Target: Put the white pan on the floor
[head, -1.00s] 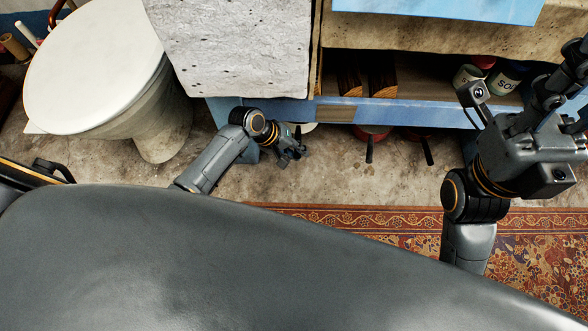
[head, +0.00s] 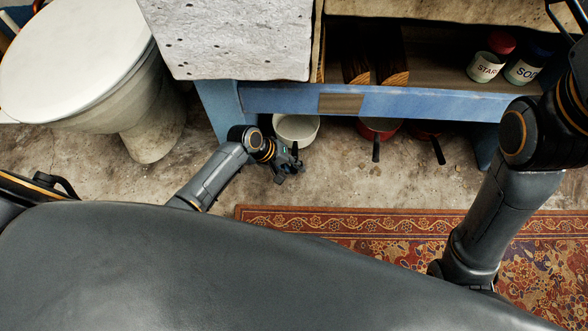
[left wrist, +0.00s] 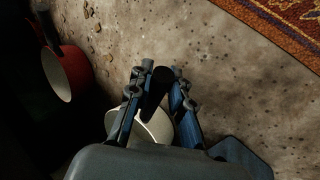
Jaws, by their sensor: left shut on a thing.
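The white pan (head: 297,128) shows in the head view below the blue shelf edge, its near side beside my left gripper (head: 290,172). In the left wrist view the pan's pale bowl (left wrist: 158,127) is partly hidden behind my gripper. The left fingers (left wrist: 163,72) are shut on the pan's dark handle (left wrist: 153,95), which lies between them. I cannot tell whether the pan touches the stone floor (head: 345,180). My right arm rises at the right of the head view; its fingers are out of the frame.
A red pan (head: 378,128) and another dark-handled pan (head: 428,130) sit under the shelf (head: 430,103); the red pan (left wrist: 72,68) also shows in the left wrist view. Jars stand on the shelf. A patterned rug (head: 400,225) lies in front. Bare floor lies between rug and shelf.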

